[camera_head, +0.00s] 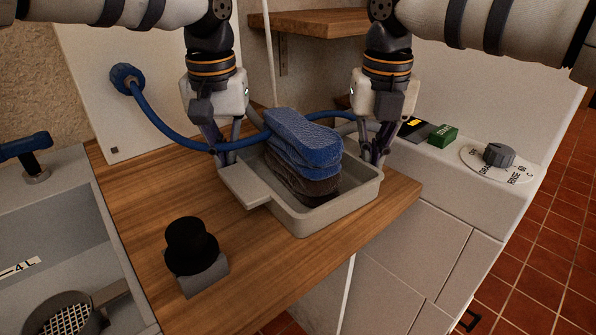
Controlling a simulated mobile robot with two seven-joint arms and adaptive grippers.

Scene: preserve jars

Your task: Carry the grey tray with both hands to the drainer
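The grey tray (318,222) sits on the wooden counter near its front right edge. It looks level, and I see no clear gap under it. A stack of folded pieces, blue (303,137) over dark brown (309,190), lies in it. My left gripper (228,162) points down at the tray's left rim, its fingers drawn together there. My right gripper (373,162) is likewise closed at the right rim. The stack and fingers partly hide the contact. No drainer is clearly identifiable; a grey sink (62,225) with a round mesh strainer (70,318) is at the left.
A black knob-like object on a grey block (203,275) stands on the counter (150,190) left of the tray. A blue hose (160,130) runs from the wall behind the grippers. A grey unit with a dial (497,156) and green block (443,136) is at right.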

